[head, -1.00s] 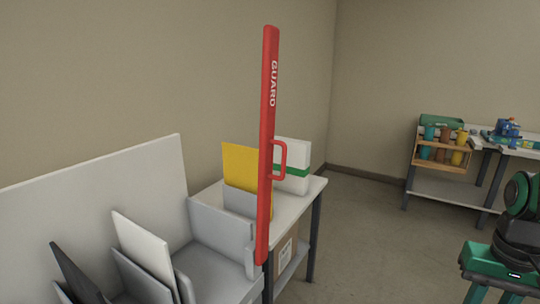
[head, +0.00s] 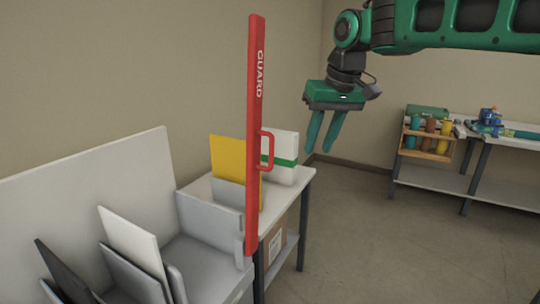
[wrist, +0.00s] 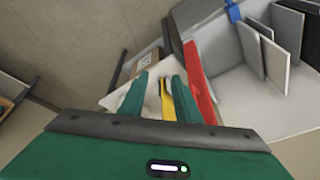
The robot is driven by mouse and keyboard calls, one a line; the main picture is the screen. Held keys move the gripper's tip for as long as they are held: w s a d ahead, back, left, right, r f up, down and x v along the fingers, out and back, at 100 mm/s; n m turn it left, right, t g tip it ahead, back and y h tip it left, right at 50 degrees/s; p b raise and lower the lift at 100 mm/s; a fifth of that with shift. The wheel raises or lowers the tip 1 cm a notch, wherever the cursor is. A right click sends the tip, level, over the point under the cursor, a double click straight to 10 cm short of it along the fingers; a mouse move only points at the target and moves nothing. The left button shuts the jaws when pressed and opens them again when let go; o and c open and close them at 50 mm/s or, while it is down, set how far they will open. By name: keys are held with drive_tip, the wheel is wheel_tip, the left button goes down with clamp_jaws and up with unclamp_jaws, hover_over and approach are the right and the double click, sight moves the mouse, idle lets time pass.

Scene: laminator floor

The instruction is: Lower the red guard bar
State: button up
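The red guard bar (head: 255,140) stands upright in the head view, with white GUARD lettering near its top and its lower end at the corner of the grey bin unit. A red handle loop (head: 267,150) sticks out from its right side. In the wrist view the bar (wrist: 199,85) runs just right of the right finger. My gripper (head: 318,147) points down, to the right of the bar and handle in the head view. Its two green fingers are apart and nothing shows held between them. In the wrist view I cannot make out the handle clearly.
The grey bin unit (head: 215,220) holds upright panels at the left. A white side table (head: 290,190) behind the bar carries a yellow sheet (head: 228,158) and a white-green pack (head: 284,157). A workbench (head: 440,180) stands far right. Floor between is clear.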

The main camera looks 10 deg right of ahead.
drive_tip(key=n+y, duration=0.1)
drive_tip(key=n, duration=0.1)
approach(273, 147)
drive_tip(key=f, duration=0.1)
drive_tip(key=x, duration=1.1)
drive_tip(key=shift+w+a, duration=0.1)
drive_tip(key=shift+w, duration=0.05)
clamp_jaws()
